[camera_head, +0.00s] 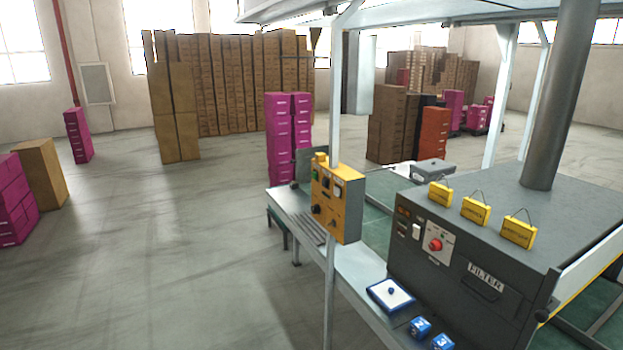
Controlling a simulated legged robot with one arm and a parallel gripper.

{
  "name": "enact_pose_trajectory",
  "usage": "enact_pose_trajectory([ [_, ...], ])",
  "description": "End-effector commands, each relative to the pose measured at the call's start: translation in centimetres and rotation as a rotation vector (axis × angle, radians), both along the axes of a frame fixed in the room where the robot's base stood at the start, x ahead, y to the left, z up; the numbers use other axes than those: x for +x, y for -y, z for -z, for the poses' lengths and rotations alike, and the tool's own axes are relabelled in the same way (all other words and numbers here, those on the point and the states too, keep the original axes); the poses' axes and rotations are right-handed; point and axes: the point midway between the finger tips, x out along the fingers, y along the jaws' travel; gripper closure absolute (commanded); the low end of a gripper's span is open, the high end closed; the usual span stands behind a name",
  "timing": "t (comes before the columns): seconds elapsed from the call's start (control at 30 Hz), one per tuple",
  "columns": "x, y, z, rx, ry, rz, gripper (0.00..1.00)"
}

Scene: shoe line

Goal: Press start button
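I cannot tell which control is the start button. A yellow control box (337,203) is mounted on a pale post above the workbench. Its face carries a small green control (316,176) and dark knobs, too small to read. A red knob (435,244) sits on a light plate on the grey filter machine (470,262). A white pad with a blue rim (377,297) lies on the bench and has a small blue knob or button (391,291) at its middle. My gripper is not in view.
Blue numbered cubes (420,327) stand near the bench's front. Yellow tags (475,211) stand on the machine. The pale post (330,285) rises at the bench edge. Open floor (170,260) lies to the left, with magenta box stacks (14,205) and brown cartons (220,85) beyond.

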Motion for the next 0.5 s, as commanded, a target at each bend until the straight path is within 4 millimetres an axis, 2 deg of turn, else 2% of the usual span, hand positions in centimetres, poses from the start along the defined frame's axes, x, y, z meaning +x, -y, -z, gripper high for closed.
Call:
enact_pose_trajectory([
  [0.03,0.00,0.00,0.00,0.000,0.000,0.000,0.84],
  [0.2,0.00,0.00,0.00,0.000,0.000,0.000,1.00],
  [0.5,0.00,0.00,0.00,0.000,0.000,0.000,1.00],
])
